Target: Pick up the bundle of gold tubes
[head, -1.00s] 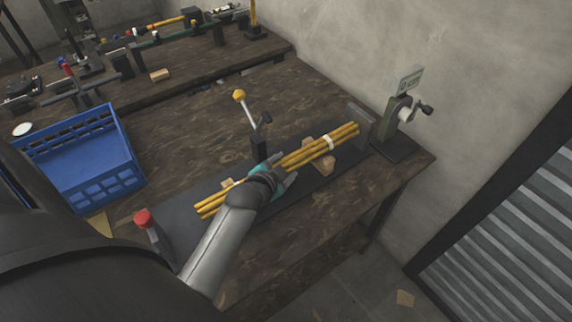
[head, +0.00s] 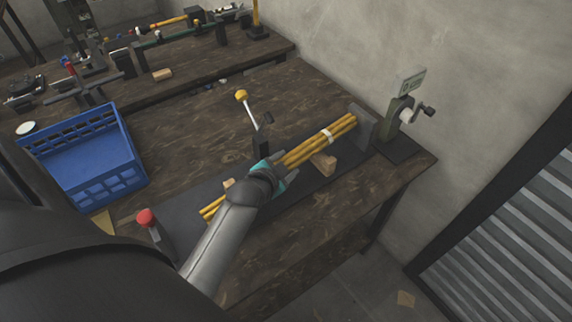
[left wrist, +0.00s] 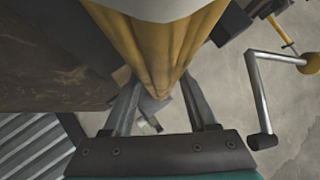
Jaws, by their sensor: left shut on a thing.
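The bundle of gold tubes (head: 319,145) lies lengthwise above a dark mat (head: 196,204) on the workbench, with a pale band around it near its far end. My left gripper (head: 281,172) is shut on the bundle near its middle. The left wrist view shows the tubes (left wrist: 158,45) between the two fingers (left wrist: 165,115). The tubes appear raised a little above the wooden blocks (head: 323,164), though the gap is hard to judge. My arm and gripper hide part of the bundle. My right gripper is not in view.
A lever with a yellow knob (head: 241,96) stands behind the bundle. A grey plate (head: 365,124) and a crank device (head: 401,117) stand at its far end. A red button post (head: 146,217) is near the front left. A blue crate (head: 88,185) sits at left.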

